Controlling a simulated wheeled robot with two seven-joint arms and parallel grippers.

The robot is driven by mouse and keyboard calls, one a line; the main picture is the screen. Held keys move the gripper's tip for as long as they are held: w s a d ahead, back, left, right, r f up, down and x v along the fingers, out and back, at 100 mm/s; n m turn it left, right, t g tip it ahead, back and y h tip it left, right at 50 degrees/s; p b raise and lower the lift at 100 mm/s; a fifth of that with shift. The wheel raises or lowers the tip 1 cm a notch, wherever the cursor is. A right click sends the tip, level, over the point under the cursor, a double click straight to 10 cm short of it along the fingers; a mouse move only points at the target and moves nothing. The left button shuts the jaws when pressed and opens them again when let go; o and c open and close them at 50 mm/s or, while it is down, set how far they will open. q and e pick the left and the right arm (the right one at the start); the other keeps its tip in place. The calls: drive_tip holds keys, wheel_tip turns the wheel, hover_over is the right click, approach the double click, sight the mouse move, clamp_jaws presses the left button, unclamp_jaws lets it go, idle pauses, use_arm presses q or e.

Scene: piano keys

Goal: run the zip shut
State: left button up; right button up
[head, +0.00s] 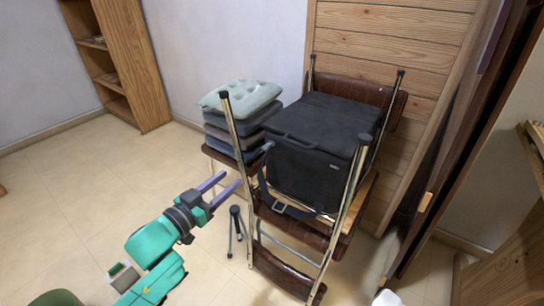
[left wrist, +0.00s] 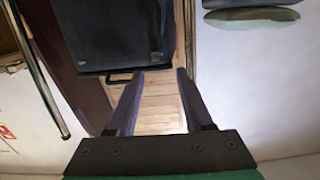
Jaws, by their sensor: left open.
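A black boxy bag (head: 310,165) rests on an upturned chair in the head view. Its top looks flat and closed over, with a handle on the front edge. A small grey piece (head: 268,146) shows at its front left corner; I cannot tell whether it is the zip pull. No zip teeth can be made out. My left gripper (head: 231,179) is open and empty, to the left of the bag and apart from it. In the left wrist view the bag (left wrist: 110,35) and its dark handle (left wrist: 120,78) lie beyond the open fingers (left wrist: 158,73). My right gripper is not in view.
Chrome legs (head: 236,130) of the upturned chair stand up around the bag. A stack of cushions (head: 238,97) is left of it. A wooden panel (head: 390,45) is behind, and a bookcase (head: 122,60) stands far left. The floor (head: 70,190) at left is clear.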

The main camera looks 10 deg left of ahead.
sight(263, 150)
use_arm(q)
drive_tip(key=shift+h, duration=0.4)
drive_tip(key=x, duration=0.4)
drive_tip(key=r+x, duration=0.1)
drive_tip(key=x, duration=0.8)
drive_tip(key=shift+d+r+b, duration=0.4)
drive_tip(key=shift+w+d, duration=0.1)
drive_tip(key=shift+w, duration=0.25)
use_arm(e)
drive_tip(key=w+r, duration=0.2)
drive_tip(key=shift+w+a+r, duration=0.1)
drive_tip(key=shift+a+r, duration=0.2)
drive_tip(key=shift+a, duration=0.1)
use_arm(q)
clamp_jaws()
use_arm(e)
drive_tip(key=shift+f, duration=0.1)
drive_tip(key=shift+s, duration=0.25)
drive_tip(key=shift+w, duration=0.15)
